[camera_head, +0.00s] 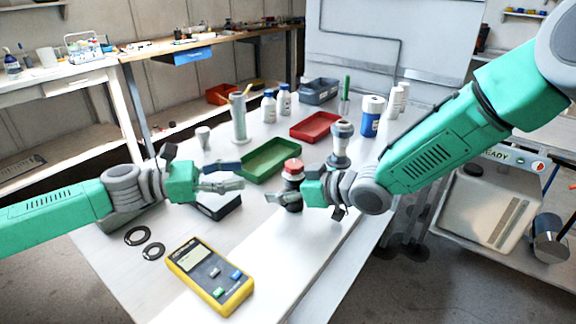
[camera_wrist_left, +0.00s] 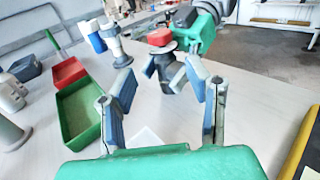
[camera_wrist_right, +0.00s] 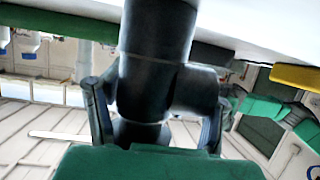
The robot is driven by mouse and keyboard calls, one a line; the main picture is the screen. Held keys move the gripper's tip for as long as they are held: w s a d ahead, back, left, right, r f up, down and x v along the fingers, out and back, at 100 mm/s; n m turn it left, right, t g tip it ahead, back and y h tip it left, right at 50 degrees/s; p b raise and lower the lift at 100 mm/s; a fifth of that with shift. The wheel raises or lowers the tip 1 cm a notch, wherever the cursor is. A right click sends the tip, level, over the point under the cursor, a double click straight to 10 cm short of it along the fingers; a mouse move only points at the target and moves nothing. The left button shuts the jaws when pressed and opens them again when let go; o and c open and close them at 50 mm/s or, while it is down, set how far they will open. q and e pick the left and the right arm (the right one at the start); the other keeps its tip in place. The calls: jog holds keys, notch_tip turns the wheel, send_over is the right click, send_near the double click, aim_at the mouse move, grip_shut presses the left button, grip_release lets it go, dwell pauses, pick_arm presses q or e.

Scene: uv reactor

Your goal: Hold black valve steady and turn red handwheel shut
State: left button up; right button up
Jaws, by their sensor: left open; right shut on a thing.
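The valve stands on the white table with a red handwheel (camera_head: 293,168) on top of its black body (camera_head: 293,205). My right gripper (camera_head: 284,198) is shut on the black valve body, below the handwheel. The right wrist view shows the dark body (camera_wrist_right: 155,75) between the fingers; the handwheel is not visible there. My left gripper (camera_head: 238,177) is open and empty, to the left of the valve and apart from it. In the left wrist view the red handwheel (camera_wrist_left: 160,37) and black valve body (camera_wrist_left: 172,80) appear beyond the open fingers (camera_wrist_left: 168,98).
A green tray (camera_head: 270,160) lies behind the grippers, and a red tray (camera_head: 316,126) is farther back. A grey-topped fitting (camera_head: 341,145) stands behind the valve. A yellow meter (camera_head: 210,275) and two black rings (camera_head: 137,236) lie at the front left. Table right of the meter is clear.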

aim_at(288, 164)
pick_arm(q)
jog(key=x, duration=1.1)
jog(key=shift+d+r, duration=0.15)
jog(key=shift+r, duration=0.05)
jog(key=shift+w, duration=0.1)
jog(key=c, duration=0.9)
